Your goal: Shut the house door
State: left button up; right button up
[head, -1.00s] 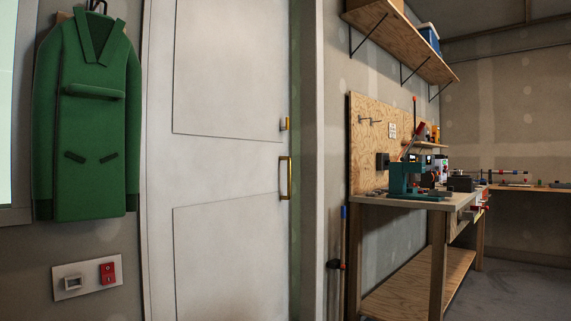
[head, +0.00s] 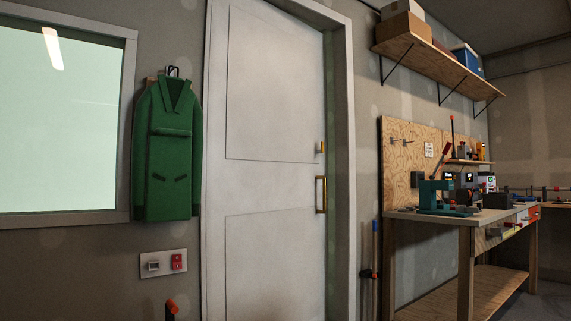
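The house door (head: 265,185) is a white two-panel door in a pale frame (head: 343,170), in the middle of the head view. A brass pull handle (head: 321,195) is near its right edge, with a small brass lock (head: 320,147) above it. A narrow greenish strip shows between the door's right edge and the frame; I cannot tell whether it is a gap or the inner jamb. The door's bottom is out of view. Neither of my grippers is in view.
Left of the door hang a green coat (head: 167,150) and a switch plate (head: 163,264), beside a window (head: 124,120). An orange-tipped dark handle (head: 171,307) rises at the bottom. Right are a workbench (head: 465,218) and a wall shelf (head: 430,57).

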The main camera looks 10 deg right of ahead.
aim_at(266, 193)
jog(key=u, duration=0.5)
jog(key=i, duration=1.65)
jog(key=z, duration=1.1)
